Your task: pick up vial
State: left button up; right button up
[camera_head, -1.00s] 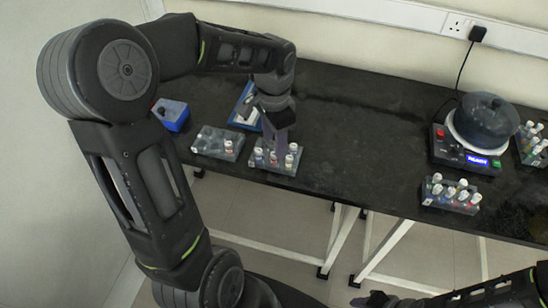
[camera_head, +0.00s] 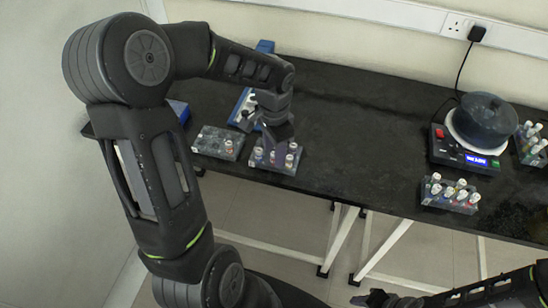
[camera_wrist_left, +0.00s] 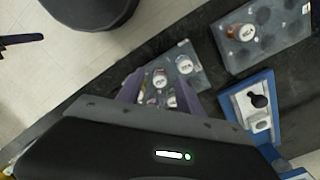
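Small capped vials stand in a grey rack (camera_head: 272,168) near the table's front edge; one white-capped vial (camera_head: 289,161) shows at its right side. My left gripper (camera_head: 276,146) points down over this rack. In the left wrist view its purple fingers (camera_wrist_left: 158,98) are spread apart, with a white-capped vial (camera_wrist_left: 160,78) visible between and beyond them. Another vial (camera_wrist_left: 185,65) stands to the right, outside the fingers. I cannot tell whether a finger touches a vial. My right gripper (camera_head: 374,299) is at the bottom edge, away from the table; its fingers are unclear.
A second grey rack (camera_head: 217,143) with few vials is left of the first. A blue-and-white item (camera_head: 243,108) lies behind. To the right are a centrifuge-like device (camera_head: 482,130), a vial rack (camera_head: 450,195) and another rack (camera_head: 533,145). The table's middle is clear.

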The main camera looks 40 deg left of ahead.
pick_arm(q)
grip_shut()
dwell(0.4)
notch_tip(320, 180, up, 10)
dwell(0.7)
dwell(0.6)
